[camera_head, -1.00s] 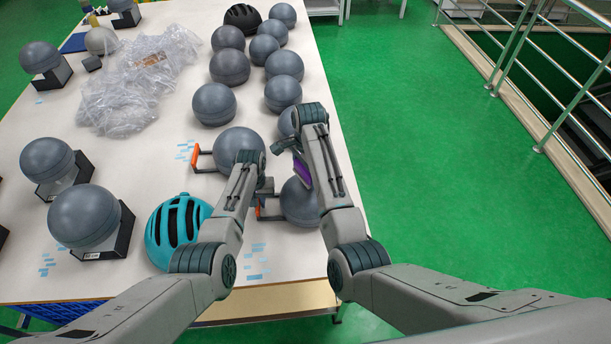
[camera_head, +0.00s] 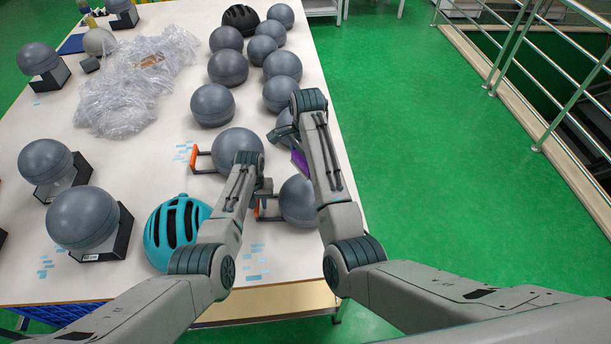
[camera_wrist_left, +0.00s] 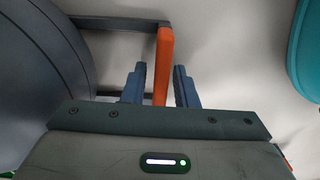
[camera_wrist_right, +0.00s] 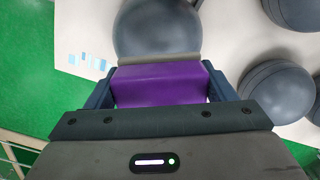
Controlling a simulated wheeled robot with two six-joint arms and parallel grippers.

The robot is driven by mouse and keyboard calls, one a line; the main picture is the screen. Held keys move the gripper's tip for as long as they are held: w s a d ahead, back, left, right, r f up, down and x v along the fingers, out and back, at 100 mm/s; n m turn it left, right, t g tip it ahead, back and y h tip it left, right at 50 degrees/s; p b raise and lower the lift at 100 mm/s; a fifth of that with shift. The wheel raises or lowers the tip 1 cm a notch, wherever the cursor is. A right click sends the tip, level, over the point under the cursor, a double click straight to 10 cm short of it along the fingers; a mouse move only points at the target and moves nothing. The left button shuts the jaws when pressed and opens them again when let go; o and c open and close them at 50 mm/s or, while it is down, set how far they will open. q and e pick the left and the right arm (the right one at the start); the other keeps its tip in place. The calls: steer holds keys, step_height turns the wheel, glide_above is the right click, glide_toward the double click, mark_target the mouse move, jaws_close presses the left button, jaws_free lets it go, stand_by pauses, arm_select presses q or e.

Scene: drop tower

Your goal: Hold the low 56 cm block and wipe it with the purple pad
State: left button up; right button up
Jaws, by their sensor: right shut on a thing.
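Grey ball-shaped blocks with orange handles stand at the table's right side. The nearer one (camera_head: 299,203) has its orange handle (camera_head: 257,207) at its left. My left gripper (camera_wrist_left: 159,85) is open, with the orange bar (camera_wrist_left: 163,65) between its fingers and gaps on both sides. The other handled block (camera_head: 238,152) stands just behind. My right gripper (camera_wrist_right: 160,88) is shut on the purple pad (camera_wrist_right: 160,86), which also shows in the head view (camera_head: 300,160). A grey ball (camera_wrist_right: 157,28) lies just beyond the pad; I cannot tell if they touch. No size label is readable.
A teal helmet (camera_head: 172,232) lies left of my left arm. Grey balls on dark stands (camera_head: 82,217) line the left side, several more (camera_head: 227,67) stand behind. Crumpled clear plastic (camera_head: 135,85) lies mid-table. Green floor (camera_head: 450,180) is open to the right.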

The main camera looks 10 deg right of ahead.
arm_select(q)
steer(key=shift+o, duration=0.7)
steer(key=shift+r, duration=0.6)
step_height(320, 180, up, 10)
steer(key=shift+r+b, duration=0.15)
steer(key=shift+b, duration=0.4)
steer(key=shift+r, duration=0.3)
